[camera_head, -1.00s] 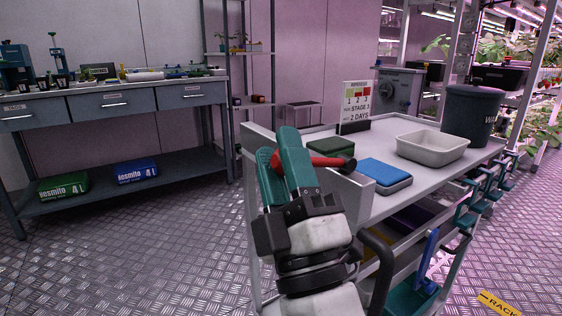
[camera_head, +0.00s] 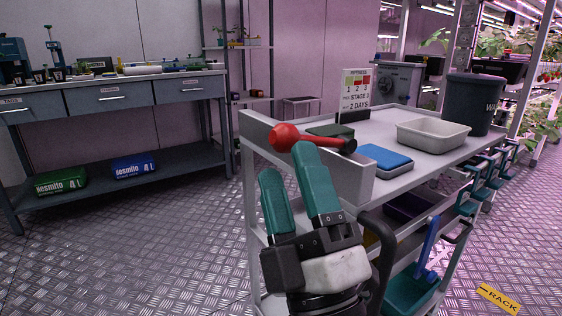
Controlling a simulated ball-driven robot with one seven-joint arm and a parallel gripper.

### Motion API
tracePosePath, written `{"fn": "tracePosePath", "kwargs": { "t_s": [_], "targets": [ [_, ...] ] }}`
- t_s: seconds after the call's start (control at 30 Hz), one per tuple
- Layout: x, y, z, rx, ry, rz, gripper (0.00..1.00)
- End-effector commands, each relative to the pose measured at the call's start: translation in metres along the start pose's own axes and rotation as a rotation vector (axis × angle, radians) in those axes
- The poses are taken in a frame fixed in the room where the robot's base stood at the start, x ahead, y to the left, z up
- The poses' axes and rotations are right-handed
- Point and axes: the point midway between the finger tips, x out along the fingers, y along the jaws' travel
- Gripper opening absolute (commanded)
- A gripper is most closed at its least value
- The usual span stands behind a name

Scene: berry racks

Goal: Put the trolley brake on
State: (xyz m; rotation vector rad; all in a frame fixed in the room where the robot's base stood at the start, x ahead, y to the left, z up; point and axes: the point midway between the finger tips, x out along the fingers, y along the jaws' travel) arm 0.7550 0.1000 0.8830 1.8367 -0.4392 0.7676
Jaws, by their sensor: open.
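The trolley (camera_head: 352,178) stands in front of me, its near end panel facing me. A brake lever with a red ball knob (camera_head: 284,137) lies across the top of this panel. Its red arm runs right to a black pivot (camera_head: 348,146). My gripper (camera_head: 288,166) is open and empty, its two teal fingers spread apart. The right fingertip is just below the red arm in the picture, and the left one is below and left of the knob. I cannot tell whether a fingertip touches the lever.
On the trolley top are a green box (camera_head: 330,131), a blue-lidded box (camera_head: 385,156), a grey tub (camera_head: 432,142), a stage sign (camera_head: 355,90) and a dark bin (camera_head: 472,104). Blue-handled tools hang at its right side. A workbench (camera_head: 130,90) stands left, with clear floor between.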

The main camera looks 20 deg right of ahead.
Motion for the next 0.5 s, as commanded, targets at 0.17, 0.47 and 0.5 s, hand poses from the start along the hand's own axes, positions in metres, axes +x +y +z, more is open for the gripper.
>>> {"fn": "tracePosePath", "kwargs": {
  "t_s": [0.17,0.47,0.5],
  "targets": [
    [-0.037,-0.004,0.001,-0.001,0.0,-0.001,0.6],
    [-0.058,-0.001,0.0,0.0,0.002,0.0,0.6],
    [-0.058,-0.001,0.0,0.0,0.002,0.0,0.6]
  ]
}}
